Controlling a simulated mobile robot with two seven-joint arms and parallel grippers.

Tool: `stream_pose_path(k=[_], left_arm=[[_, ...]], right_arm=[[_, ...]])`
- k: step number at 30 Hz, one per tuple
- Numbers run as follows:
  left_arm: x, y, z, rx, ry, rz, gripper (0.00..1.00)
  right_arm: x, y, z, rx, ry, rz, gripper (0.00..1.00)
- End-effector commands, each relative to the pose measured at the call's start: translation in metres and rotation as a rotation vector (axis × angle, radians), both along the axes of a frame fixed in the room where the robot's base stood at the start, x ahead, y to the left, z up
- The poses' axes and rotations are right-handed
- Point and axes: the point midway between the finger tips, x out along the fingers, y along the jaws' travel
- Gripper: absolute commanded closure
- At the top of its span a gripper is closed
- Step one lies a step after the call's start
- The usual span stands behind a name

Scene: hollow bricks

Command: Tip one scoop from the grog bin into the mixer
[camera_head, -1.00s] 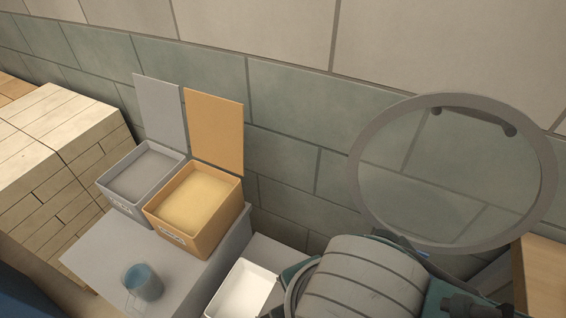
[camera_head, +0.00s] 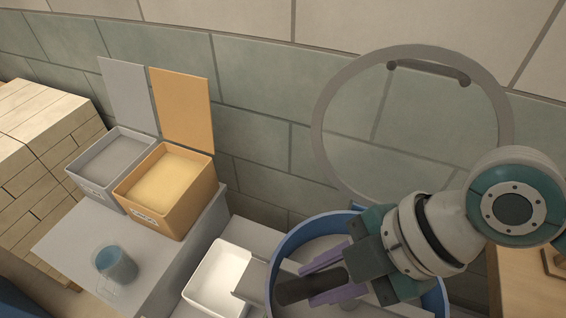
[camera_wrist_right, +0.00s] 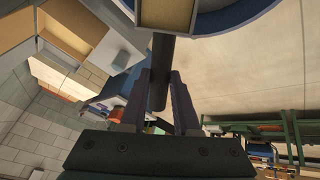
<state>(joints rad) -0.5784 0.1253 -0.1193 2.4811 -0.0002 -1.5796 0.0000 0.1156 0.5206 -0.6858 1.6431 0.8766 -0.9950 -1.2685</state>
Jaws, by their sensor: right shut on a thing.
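A grey bin (camera_head: 89,186) and an orange bin (camera_head: 182,214) stand side by side with lids up. The grey one holds greyish material, the orange one yellowish; their labels are too small to read. The mixer is a round tub with a blue rim (camera_head: 292,237), partly hidden by my right arm. My right gripper (camera_head: 318,284) is shut on the dark handle of a scoop (camera_head: 250,287), above the mixer's left side. The scoop's head (camera_wrist_right: 166,14) shows in the wrist view with a tan surface inside; I cannot tell whether that is material. My left gripper is out of view.
A round lid with a grey ring (camera_head: 323,130) stands raised behind the mixer. A white tray (camera_head: 213,283) sits left of the mixer. A cup with bluish contents (camera_head: 115,264) stands on the grey bench (camera_head: 66,247). Stacked pale bricks (camera_head: 40,135) are at far left.

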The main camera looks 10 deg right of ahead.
Motion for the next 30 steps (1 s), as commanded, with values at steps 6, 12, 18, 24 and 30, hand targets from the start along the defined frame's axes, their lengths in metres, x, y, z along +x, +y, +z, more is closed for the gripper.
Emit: stream_pose_path(k=[6, 12, 18, 24, 30], left_arm=[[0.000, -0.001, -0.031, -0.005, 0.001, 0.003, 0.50], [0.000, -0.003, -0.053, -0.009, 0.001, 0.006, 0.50], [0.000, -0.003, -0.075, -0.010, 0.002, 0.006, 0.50], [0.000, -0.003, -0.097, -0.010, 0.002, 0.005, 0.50], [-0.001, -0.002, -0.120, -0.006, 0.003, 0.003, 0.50]], right_arm=[[0.005, -0.014, 0.000, 0.125, 0.026, 0.000, 1.00], [0.006, -0.022, 0.004, 0.216, 0.053, 0.000, 1.00], [0.008, -0.030, 0.007, 0.301, 0.076, -0.001, 1.00], [0.010, -0.038, 0.010, 0.383, 0.098, -0.001, 1.00], [0.012, -0.046, 0.014, 0.467, 0.119, -0.001, 1.00]])
